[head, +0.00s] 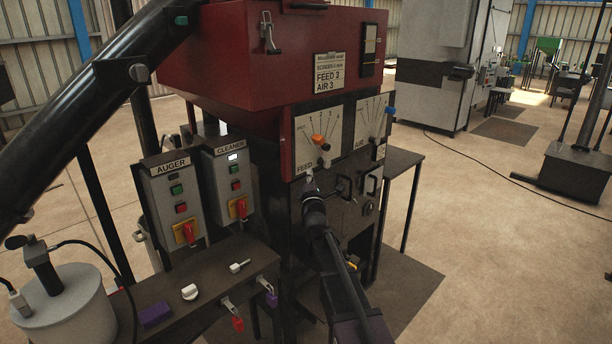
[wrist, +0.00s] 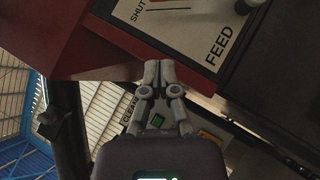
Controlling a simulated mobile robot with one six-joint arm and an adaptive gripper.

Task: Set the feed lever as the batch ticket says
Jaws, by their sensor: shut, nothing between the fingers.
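The batch ticket (head: 328,74) on the red press housing reads FEED 3 and AIR 3. The feed plate (head: 304,150) below it carries a scale from SHUT through several numbers. The feed lever (head: 318,139) has an orange knob near the middle of that scale; its exact mark is too small to tell. My gripper (head: 311,184) is just below the feed plate, apart from the lever. In the wrist view my gripper (wrist: 158,72) is shut and empty, with part of the feed plate (wrist: 205,30) beyond it; the orange knob is not visible there.
The air plate (head: 373,122) with a blue-knobbed lever (head: 389,111) is to the right. The auger box (head: 174,200) and cleaner box (head: 232,180) stand left of my gripper. A bench (head: 205,272) holds small items in front. Open floor lies to the right.

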